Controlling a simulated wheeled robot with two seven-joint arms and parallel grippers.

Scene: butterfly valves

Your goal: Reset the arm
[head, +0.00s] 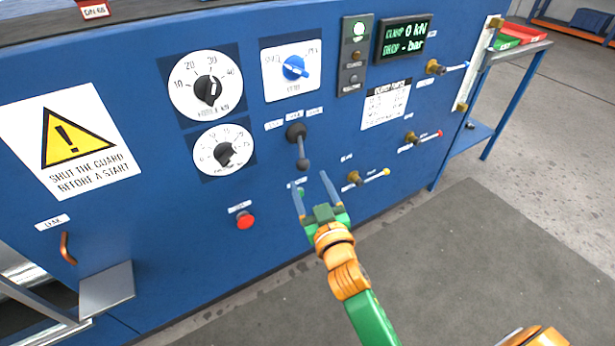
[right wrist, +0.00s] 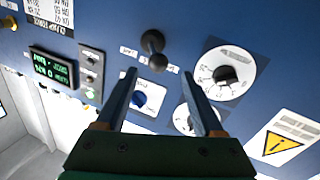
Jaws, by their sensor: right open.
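My right gripper (head: 311,184) is in front of the blue panel (head: 130,225), in the lower middle of the head view. I cannot tell whether a fingertip touches the panel. A green button (head: 301,191) is partly hidden by the fingers. My left gripper is not in view.
A lit display (head: 404,39) is at upper right.

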